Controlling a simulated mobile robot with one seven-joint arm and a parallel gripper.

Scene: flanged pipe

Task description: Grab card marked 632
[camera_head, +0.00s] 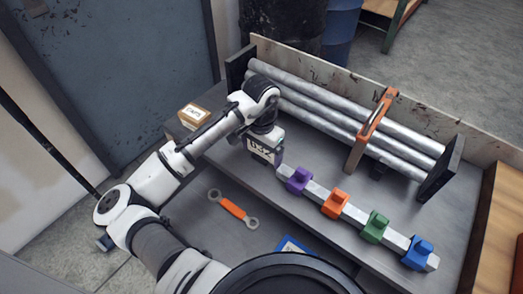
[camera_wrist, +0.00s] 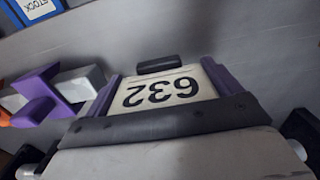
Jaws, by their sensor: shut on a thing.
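The card marked 632 (camera_wrist: 160,90) shows upside down in the wrist view, pale with black digits and purple pieces at both sides. In the head view the card (camera_head: 262,151) is at the left end of the bar with coloured blocks, partly covered by my gripper (camera_head: 265,137). My gripper is shut on the card. A dark finger pad (camera_wrist: 158,64) shows at the card's far edge. I cannot tell whether the card touches the table.
Purple (camera_head: 299,181), orange (camera_head: 335,204), green (camera_head: 375,227) and blue (camera_head: 417,252) blocks sit along a pale bar. Grey pipes (camera_head: 340,120) lie behind, with an orange clamp (camera_head: 371,128). A wrench (camera_head: 233,208) and a small box (camera_head: 193,115) lie left.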

